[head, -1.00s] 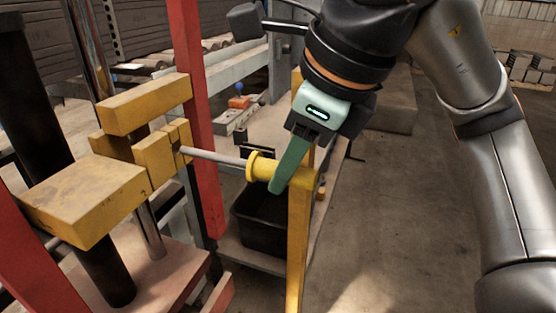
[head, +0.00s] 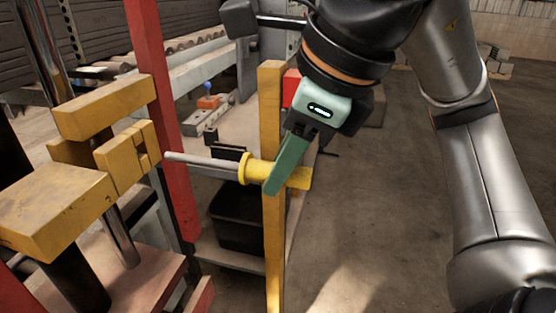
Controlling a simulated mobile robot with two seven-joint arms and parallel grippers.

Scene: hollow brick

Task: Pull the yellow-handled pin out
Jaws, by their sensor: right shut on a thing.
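The pin has a grey metal rod (head: 203,160) and a yellow spool-shaped handle (head: 256,170). My right gripper (head: 283,172), with green fingers, is shut on the yellow handle, and its finger hides part of it. The rod points left toward the yellow clamp block (head: 128,158). The rod's tip shows just right of the block and looks clear of it. My left gripper is not in view.
A red upright (head: 160,110) stands behind the rod. A yellow post (head: 272,235) stands close by the handle. A dark bin (head: 238,222) sits below. Yellow beams (head: 105,106) and machine columns fill the left. Open floor lies to the right.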

